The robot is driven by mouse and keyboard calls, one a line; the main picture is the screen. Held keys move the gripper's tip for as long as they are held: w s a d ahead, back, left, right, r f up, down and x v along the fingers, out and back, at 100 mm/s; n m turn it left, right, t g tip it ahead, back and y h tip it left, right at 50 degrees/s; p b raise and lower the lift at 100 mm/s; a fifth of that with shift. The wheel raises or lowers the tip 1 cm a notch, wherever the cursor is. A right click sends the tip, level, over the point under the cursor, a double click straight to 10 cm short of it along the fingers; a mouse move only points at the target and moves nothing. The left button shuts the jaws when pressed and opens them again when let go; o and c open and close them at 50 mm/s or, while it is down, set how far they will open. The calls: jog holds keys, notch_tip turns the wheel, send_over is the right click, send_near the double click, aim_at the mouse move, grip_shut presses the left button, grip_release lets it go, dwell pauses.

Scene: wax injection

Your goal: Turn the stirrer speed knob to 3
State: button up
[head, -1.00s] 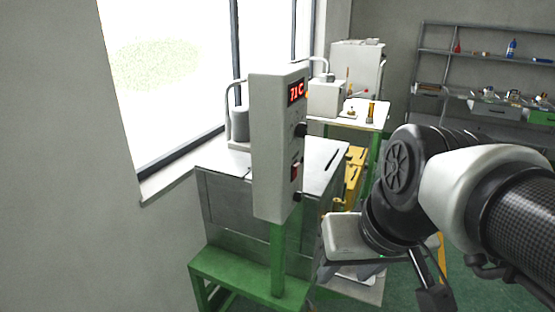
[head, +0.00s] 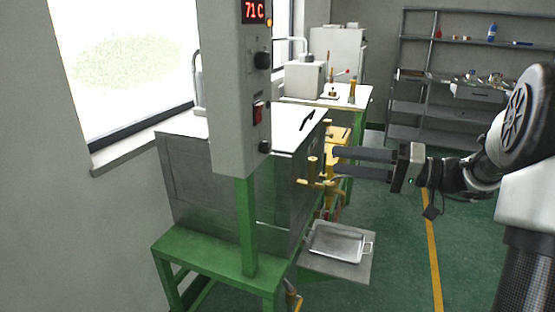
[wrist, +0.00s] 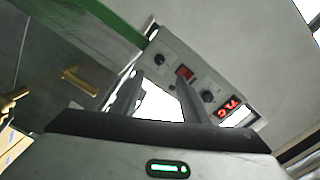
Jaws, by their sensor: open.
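A grey control box (head: 222,90) stands on a green post, with a red display reading 71 C (head: 254,11) at its top. Its side carries an upper black knob (head: 262,60), a red switch (head: 258,112) and a lower black knob (head: 265,147). I cannot read which knob is the stirrer's or its setting. My gripper (head: 336,163) is open and empty, to the right of the box and apart from it, fingers pointing left. In the wrist view the lower knob (wrist: 160,60) and upper knob (wrist: 208,96) show beyond the open fingers.
A metal tank (head: 190,180) on a green stand (head: 215,262) is behind the box. Brass valves (head: 314,180) stick out on its right, above a metal tray (head: 338,243). A bench with a white machine (head: 305,78) stands behind. The green floor at right is clear.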

send_near(269, 147)
jog(key=x, duration=0.8)
jog(key=shift+a+b, duration=0.15)
jog(key=shift+b, duration=0.15)
grip_shut()
